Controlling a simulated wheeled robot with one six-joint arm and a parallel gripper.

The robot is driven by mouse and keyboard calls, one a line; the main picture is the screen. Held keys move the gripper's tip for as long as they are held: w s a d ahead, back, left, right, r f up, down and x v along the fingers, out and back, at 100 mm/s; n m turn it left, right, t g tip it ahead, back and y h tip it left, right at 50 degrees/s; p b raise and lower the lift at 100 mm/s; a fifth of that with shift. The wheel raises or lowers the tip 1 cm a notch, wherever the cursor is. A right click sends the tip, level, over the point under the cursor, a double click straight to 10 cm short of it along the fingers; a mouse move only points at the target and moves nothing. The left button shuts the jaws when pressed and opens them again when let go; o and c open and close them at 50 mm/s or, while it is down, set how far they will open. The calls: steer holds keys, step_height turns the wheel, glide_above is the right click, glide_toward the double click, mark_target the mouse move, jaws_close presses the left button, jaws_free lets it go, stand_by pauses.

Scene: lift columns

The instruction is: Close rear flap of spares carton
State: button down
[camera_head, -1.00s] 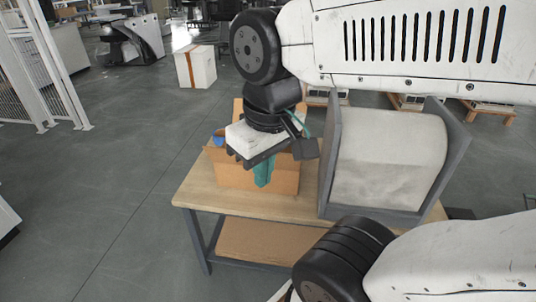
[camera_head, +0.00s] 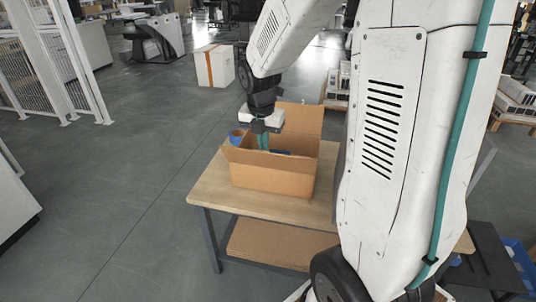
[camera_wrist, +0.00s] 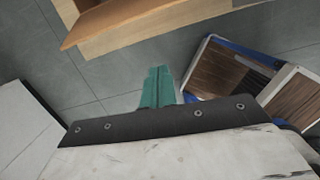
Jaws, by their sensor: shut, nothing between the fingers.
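The open cardboard spares carton (camera_head: 272,180) stands on the table. Its rear flap (camera_head: 302,118) stands up at the far side, right of my gripper. My gripper (camera_head: 263,142), with teal fingers, points down at the carton's far left part in the head view. I cannot tell whether its tips touch anything. In the wrist view its fingers (camera_wrist: 158,86) are together and empty, with floor behind them. A brown cardboard edge (camera_wrist: 92,22) shows at the upper left there, apart from the fingers.
The wooden table (camera_head: 215,186) has bare top left of the carton. My arm hides the table's right side. A white box (camera_head: 215,66) stands on the floor behind. Blue-edged brown objects (camera_wrist: 228,68) show in the wrist view.

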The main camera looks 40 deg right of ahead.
steer(key=f+n, duration=0.1)
glide_above(269, 161)
steer(key=s+a, duration=0.3)
step_height(269, 161, down, 8)
steer(key=shift+r, duration=0.25)
